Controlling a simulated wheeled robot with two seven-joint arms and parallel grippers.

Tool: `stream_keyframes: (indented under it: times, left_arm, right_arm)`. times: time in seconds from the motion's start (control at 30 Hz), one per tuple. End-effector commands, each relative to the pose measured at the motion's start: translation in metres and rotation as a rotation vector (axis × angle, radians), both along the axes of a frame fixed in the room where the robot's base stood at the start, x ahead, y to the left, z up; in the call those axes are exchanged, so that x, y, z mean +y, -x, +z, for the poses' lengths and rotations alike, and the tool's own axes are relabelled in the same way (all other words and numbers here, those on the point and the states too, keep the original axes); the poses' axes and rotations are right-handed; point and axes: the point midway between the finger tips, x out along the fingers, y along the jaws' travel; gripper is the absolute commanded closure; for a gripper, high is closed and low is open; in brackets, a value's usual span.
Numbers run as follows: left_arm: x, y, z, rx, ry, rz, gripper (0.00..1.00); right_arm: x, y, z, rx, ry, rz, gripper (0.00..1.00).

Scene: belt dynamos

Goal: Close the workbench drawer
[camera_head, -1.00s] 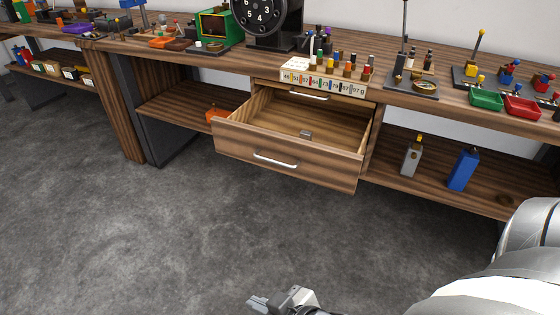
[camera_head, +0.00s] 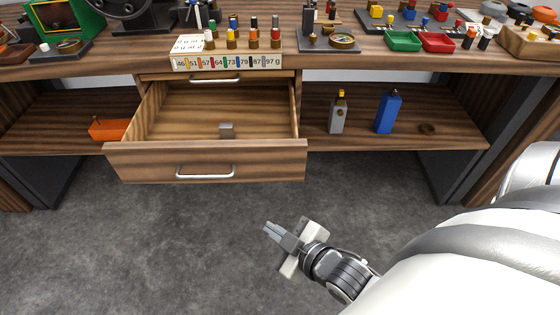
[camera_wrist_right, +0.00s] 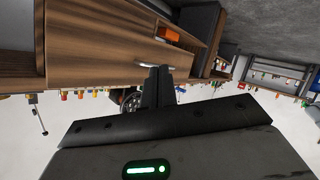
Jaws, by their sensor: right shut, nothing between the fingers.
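The workbench drawer (camera_head: 206,164) stands pulled well out from under the bench top in the head view. Its front is brown wood with a silver bar handle (camera_head: 206,173). A small grey block (camera_head: 227,130) lies inside it. In the right wrist view the drawer front (camera_wrist_right: 98,42) appears upside down, with the handle beyond my fingers. My right gripper (camera_head: 269,230) is shut and empty. It is in front of the drawer, below and to the right of the handle, apart from it. It also shows in the right wrist view (camera_wrist_right: 157,75). My left gripper is not in view.
A closed upper drawer with its own handle (camera_head: 214,80) sits above. An orange box (camera_head: 108,129) is on the shelf at left; a grey bottle (camera_head: 338,113) and a blue container (camera_head: 387,112) stand on the right shelf. The floor (camera_head: 150,250) before the drawer is clear.

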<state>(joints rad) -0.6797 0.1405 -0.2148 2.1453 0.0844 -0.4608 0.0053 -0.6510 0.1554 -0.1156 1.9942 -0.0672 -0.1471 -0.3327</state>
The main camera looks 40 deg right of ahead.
Motion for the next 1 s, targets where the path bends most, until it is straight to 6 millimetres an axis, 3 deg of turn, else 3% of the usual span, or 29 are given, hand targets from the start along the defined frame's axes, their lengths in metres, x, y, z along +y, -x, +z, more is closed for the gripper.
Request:
stream_keyframes:
  times: [0.1,0.2,0.33,0.57,0.97,1.0]
  left_arm:
    - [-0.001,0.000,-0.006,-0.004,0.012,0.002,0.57]
    - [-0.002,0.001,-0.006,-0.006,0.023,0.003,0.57]
    - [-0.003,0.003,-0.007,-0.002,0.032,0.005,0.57]
    - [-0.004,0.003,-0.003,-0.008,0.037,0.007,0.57]
    - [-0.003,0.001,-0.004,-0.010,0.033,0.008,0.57]
    - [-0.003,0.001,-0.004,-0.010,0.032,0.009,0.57]
  right_arm:
    - [-0.039,-0.012,-0.011,-0.224,0.417,0.101,1.00]
    - [-0.058,-0.013,-0.012,-0.373,0.715,0.176,1.00]
    - [-0.070,-0.009,-0.011,-0.492,0.953,0.234,1.00]
    - [-0.069,-0.028,-0.009,-0.535,1.027,0.251,1.00]
    - [-0.052,-0.110,-0.008,-0.534,1.023,0.250,1.00]
    - [-0.059,-0.115,-0.009,-0.532,1.027,0.251,1.00]
